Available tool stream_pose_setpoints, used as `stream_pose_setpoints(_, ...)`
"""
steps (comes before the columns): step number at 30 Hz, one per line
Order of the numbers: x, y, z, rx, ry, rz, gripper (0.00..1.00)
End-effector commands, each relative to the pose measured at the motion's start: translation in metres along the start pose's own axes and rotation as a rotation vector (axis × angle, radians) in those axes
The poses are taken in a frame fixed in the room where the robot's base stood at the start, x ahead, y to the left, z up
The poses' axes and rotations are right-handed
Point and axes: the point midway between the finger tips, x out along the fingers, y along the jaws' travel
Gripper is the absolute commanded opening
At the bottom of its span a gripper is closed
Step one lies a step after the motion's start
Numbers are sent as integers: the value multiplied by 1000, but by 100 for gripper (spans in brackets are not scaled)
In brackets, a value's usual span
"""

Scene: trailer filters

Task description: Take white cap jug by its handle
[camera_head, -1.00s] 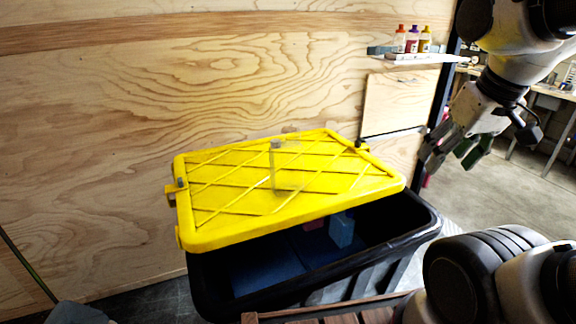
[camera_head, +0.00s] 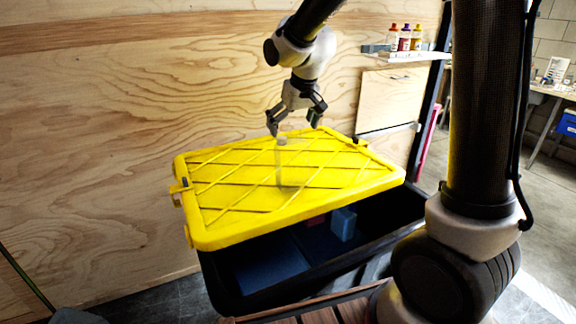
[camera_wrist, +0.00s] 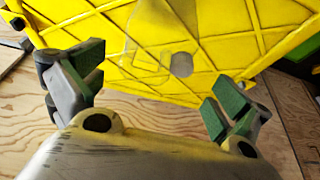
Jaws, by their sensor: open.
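A clear, see-through jug (camera_head: 279,172) with a pale grey-white cap (camera_head: 282,141) stands on the yellow lid (camera_head: 225,222). In the wrist view the jug (camera_wrist: 150,48) shows as a faint outline, with its cap (camera_wrist: 181,64) near the middle, between the two fingers in the picture. Its handle is hard to make out. My gripper (camera_head: 294,127) points down just above the jug's top, its fingers spread. In the wrist view my gripper (camera_wrist: 157,88) is open, with green pads and nothing between them. Contact with the jug is not visible.
The lid lies askew on a black bin (camera_head: 330,272) holding blue items (camera_head: 343,224). A plywood wall (camera_head: 120,100) stands close behind. A small shelf (camera_head: 410,54) with 3 bottles is at the upper right. Wooden slats (camera_head: 335,314) lie in front.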

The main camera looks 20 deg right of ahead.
Motion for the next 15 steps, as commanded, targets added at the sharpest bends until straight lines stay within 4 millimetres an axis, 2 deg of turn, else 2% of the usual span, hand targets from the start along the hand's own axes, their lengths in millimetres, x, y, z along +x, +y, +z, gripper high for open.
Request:
stream_pose_setpoints(9,48,4,1,0,-5,0,100)
stream_pose_setpoints(15,59,4,0,0,-2,-1,100)
